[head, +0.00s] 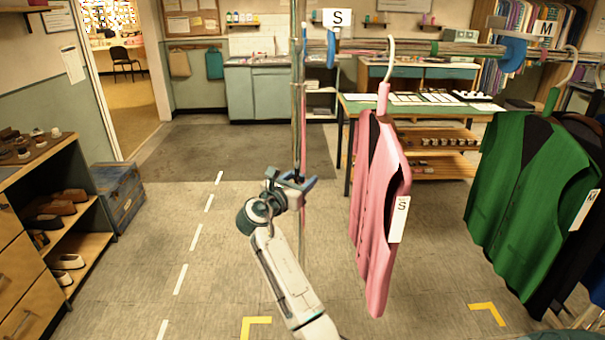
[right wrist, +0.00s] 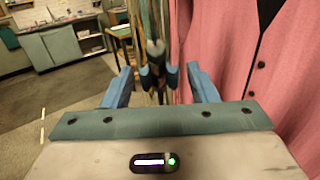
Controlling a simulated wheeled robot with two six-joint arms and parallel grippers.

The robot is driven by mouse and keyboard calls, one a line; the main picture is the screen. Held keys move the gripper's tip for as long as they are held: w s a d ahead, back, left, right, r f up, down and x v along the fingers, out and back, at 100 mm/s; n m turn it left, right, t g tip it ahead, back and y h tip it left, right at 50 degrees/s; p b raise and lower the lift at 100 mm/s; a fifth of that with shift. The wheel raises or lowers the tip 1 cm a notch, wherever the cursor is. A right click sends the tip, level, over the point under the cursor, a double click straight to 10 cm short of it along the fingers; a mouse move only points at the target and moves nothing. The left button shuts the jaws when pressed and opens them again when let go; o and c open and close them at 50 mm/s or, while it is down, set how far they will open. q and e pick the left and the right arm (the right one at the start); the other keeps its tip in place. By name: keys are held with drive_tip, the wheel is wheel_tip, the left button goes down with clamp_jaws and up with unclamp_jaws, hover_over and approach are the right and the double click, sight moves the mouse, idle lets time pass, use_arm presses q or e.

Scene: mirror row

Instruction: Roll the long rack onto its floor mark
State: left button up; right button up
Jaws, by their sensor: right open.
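The long rack shows in the head view as a metal rail (head: 425,48) across the top with a thin shiny upright (head: 298,110). A pink vest (head: 373,220) with an S tag and a green vest (head: 515,190) with an M tag hang from it. My right gripper (head: 292,181) is open at the upright, its blue fingers on either side of it; I cannot tell whether they touch it. In the right wrist view the open fingers (right wrist: 162,88) show beside the pink vest (right wrist: 235,70). Yellow floor corners (head: 255,322) lie below. The rack's foot is hidden. My left gripper is not in view.
A white dashed line (head: 195,238) runs along the floor at left. A shoe shelf (head: 75,258) and a blue chest (head: 122,197) stand at left. A green table (head: 430,108) stands behind the vests. The floor left of the upright is clear.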

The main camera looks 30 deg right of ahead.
drive_tip(key=shift+w+d, duration=0.3)
drive_tip(key=shift+d, duration=0.35)
